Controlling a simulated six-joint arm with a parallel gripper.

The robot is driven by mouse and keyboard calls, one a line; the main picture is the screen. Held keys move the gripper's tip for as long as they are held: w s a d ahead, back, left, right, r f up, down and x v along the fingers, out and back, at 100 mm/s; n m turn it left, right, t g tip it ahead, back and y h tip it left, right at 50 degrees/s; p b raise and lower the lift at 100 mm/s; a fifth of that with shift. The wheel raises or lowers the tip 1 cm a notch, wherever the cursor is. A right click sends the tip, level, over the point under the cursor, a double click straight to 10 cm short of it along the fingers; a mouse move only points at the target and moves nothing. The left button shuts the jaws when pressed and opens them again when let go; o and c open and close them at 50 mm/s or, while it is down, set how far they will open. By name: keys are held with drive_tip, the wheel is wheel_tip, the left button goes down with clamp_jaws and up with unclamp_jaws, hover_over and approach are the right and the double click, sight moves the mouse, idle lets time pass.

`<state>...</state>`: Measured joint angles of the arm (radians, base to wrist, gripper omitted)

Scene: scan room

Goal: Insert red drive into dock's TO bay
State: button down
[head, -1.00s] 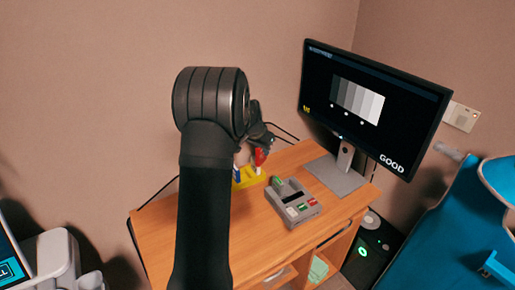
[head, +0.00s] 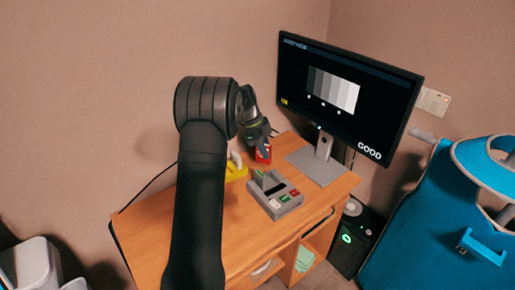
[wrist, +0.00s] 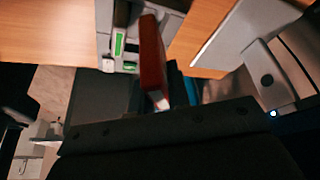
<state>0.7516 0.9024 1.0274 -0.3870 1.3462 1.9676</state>
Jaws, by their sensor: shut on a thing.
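The red drive (head: 264,154) hangs upright from my gripper (head: 259,141) in the head view, behind the grey dock (head: 287,208) and apart from it. My gripper is shut on the drive. In the wrist view the red drive (wrist: 152,58) shows as a long red block with a pale end, beside part of the dock (wrist: 104,18). The dock has a dark slot or panel and green, white and red marks. A green piece (head: 258,175) stands at its back left. I cannot read the bay labels, so I cannot tell which bay is TO.
A yellow holder (head: 236,172) sits left of the dock, partly behind my arm. The monitor (head: 340,95) reads GOOD, and its grey stand (head: 318,166) is right of the drive. The wooden desk (head: 235,220) is bare in front and left of the dock.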

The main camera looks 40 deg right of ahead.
drive_tip(key=shift+s+d+f+m+g+y, duration=0.1)
drive_tip(key=shift+s+d+f+m+y, duration=0.3)
drive_tip(key=shift+f+m, duration=0.75)
drive_tip(key=shift+s+d+f+m+g+y, duration=0.15)
drive_tip(key=shift+s+f+m+y, duration=0.25)
drive_tip(key=shift+s+f+m, duration=0.55)
drive_tip(key=shift+s+d+f+m+g+y, duration=0.1)
drive_tip(key=shift+s+d+f+m+y, duration=0.25)
drive_tip(key=shift+f+m, duration=1)
drive_tip(key=shift+a+f, duration=0.1)
drive_tip(key=shift+f, duration=1)
drive_tip(key=c, duration=1.1)
unclamp_jaws()
drive_tip(key=shift+r, duration=0.1)
drive_tip(key=shift+r, duration=3.45)
drive_tip(key=shift+f, duration=3.3)
